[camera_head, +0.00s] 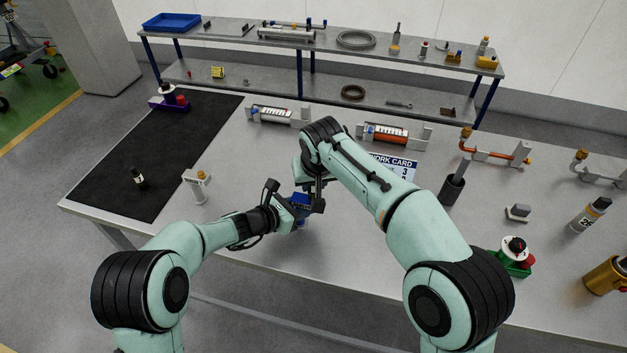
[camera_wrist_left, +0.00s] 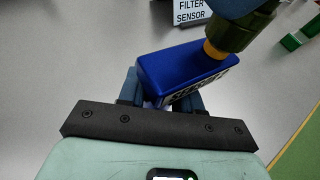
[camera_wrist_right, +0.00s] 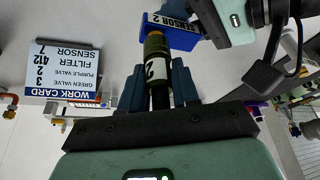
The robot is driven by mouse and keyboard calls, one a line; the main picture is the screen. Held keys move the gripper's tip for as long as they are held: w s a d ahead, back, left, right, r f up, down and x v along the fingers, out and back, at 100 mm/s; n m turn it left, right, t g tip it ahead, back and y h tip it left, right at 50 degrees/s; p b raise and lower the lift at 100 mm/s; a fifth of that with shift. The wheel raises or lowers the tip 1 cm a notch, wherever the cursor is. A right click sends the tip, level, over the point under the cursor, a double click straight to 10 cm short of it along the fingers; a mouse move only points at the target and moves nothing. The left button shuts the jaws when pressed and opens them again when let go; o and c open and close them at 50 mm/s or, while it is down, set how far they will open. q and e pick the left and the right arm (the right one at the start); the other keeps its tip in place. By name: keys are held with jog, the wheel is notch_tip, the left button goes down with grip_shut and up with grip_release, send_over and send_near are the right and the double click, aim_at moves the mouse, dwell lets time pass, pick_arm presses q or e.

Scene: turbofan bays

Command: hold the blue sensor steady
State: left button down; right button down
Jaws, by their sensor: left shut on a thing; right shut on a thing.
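The blue sensor (camera_head: 299,203) is a small box above the grey table, near its front edge. In the left wrist view the sensor (camera_wrist_left: 180,70) sits between the fingers of my left gripper (camera_wrist_left: 160,92), which is shut on it. The right wrist view shows its "SENSOR 2" label (camera_wrist_right: 176,22). My right gripper (camera_wrist_right: 158,82) is shut on a dark green and black cylindrical connector (camera_wrist_right: 155,58) with a white "2" label. The connector's end meets an orange collar (camera_wrist_left: 213,50) on the sensor; I cannot tell whether it is fully seated. My right arm partly hides both in the head view.
A work card (camera_head: 400,168) stands behind my right arm. A black mat (camera_head: 165,150) covers the table's left part. A white stand (camera_head: 196,187) is left of the grippers. A dark cup (camera_head: 452,190) and a green-based valve (camera_head: 514,255) are at right.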

jog(key=shift+f, duration=0.7)
dwell(0.6)
jog(key=c, duration=0.8)
grip_release()
jog(key=shift+o, duration=0.2)
jog(key=v, duration=1.2)
pick_arm(q)
jog(key=c, duration=0.7)
grip_release()
